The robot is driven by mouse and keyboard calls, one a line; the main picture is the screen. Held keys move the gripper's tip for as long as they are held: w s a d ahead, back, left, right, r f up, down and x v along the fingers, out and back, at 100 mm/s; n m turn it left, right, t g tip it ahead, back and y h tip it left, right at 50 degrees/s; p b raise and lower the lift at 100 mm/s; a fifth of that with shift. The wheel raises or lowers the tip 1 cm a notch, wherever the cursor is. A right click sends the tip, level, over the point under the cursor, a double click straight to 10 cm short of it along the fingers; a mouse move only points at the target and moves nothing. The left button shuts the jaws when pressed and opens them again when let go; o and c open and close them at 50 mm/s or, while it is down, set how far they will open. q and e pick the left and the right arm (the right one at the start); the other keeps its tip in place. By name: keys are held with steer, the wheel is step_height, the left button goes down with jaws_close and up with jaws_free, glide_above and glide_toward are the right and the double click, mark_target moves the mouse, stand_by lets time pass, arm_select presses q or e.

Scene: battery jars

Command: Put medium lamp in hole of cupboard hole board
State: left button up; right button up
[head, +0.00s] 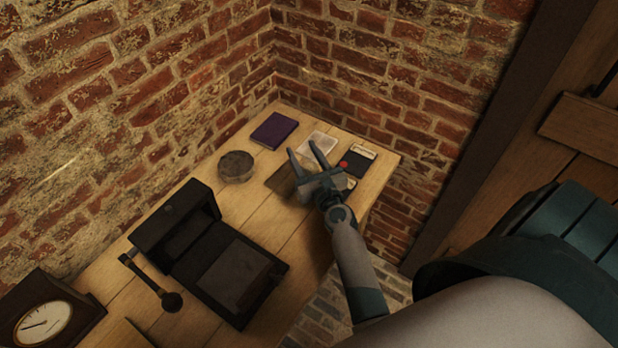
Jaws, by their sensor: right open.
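I cannot make out a medium lamp or a cupboard hole board in the head view. My right gripper (305,155) is open, with its two fingers spread and pointing toward the back of the wooden table (225,204). Nothing shows between the fingers. It is over the table's back right part, and partly hides the papers and flat items there. My left gripper is not in view.
The table holds a purple book (274,130), a round tin (236,166), a black device with a crank (189,232), a clock (43,323), a white paper (317,143) and a small red item (344,164). Brick walls (130,90) close off the back and left.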

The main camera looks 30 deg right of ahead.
stand_by(0.4)
steer(key=c, duration=1)
steer(key=shift+s, duration=0.15)
jaws_close()
steer(key=shift+a+f, duration=0.1)
steer(key=shift+f, duration=0.1)
steer(key=shift+s, duration=0.1)
steer(key=s+d+r+p, duration=0.7)
steer(key=d+r+p, duration=0.1)
steer(key=r+p, duration=0.2)
steer(key=shift+s+d+r, duration=0.25)
steer(key=shift+d+r, duration=0.15)
steer(key=shift+r, duration=0.3)
